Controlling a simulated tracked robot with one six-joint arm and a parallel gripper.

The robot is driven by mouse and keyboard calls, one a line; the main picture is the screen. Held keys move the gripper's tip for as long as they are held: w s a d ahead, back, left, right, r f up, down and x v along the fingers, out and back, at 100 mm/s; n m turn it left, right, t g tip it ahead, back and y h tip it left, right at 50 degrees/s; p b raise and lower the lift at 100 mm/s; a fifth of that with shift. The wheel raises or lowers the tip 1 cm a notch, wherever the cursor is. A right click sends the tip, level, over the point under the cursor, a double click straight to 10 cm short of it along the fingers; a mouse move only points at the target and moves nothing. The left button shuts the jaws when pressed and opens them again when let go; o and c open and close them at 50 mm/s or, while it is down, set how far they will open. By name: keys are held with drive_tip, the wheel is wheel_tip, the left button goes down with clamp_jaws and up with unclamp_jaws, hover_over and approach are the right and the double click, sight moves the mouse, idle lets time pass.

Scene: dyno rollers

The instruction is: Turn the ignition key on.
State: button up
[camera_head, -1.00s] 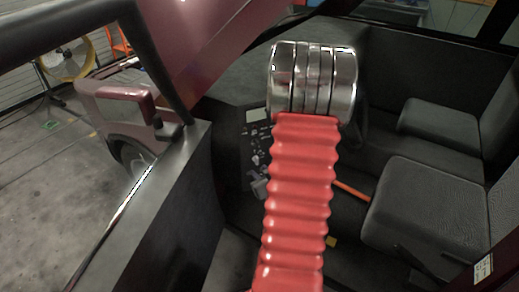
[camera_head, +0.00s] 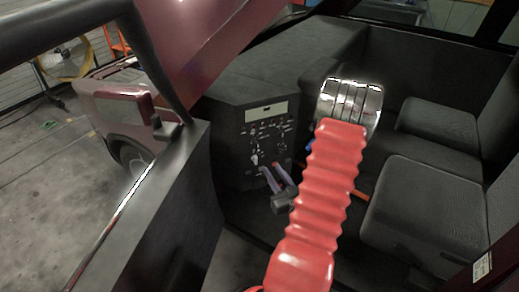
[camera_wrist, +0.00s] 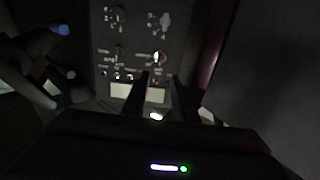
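The dark control panel (camera_head: 241,158) with its switches and knobs stands inside the cab in the head view. It shows inverted in the wrist view (camera_wrist: 103,62), its pale display (camera_wrist: 126,91) at the bottom. A small bright control with a reddish surround (camera_wrist: 157,58) sits just past my fingertips; it may be the ignition switch, but I cannot make out a key shape. My gripper (camera_wrist: 160,77) has its two dark fingers apart with nothing seen between them. No contact with the panel is visible. In the head view my red arm hides the gripper.
Levers (camera_head: 279,178) stand in front of the panel; one with a blue tip (camera_wrist: 60,30) is at left in the wrist view. Two grey seats (camera_head: 425,205) are on the right. The door sill (camera_head: 165,195) bounds the cab on the left.

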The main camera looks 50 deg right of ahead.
sight(258, 147)
drive_tip(key=x, duration=1.4)
drive_tip(key=shift+c, duration=0.4)
clamp_jaws()
